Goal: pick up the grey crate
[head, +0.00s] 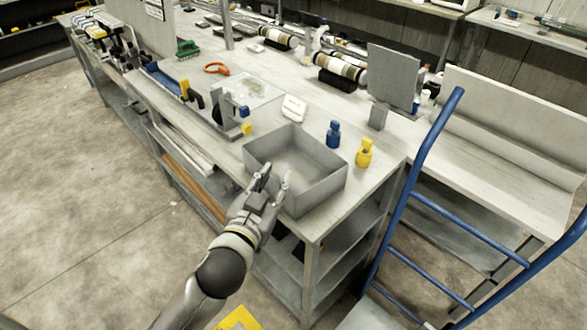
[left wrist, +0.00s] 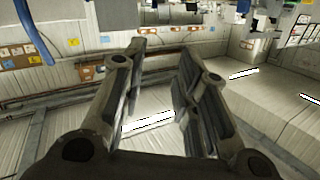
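The grey crate (head: 325,187) is an open, empty-looking box standing upright on the near corner of the workbench. My left gripper (head: 276,174) is at the crate's near left side, with its fingers pointing up and partly covering that wall. Whether it touches the wall I cannot tell. In the left wrist view the fingers (left wrist: 160,78) are spread apart with nothing between them; the crate does not show there. My right gripper is in neither view.
A blue bottle (head: 333,134) and a yellow bottle (head: 364,153) stand just right of the crate. A white block (head: 294,108) and a grey stand (head: 227,118) lie behind it. A blue-railed cart (head: 419,168) stands beside the bench's right end. Open floor (head: 90,200) lies at left.

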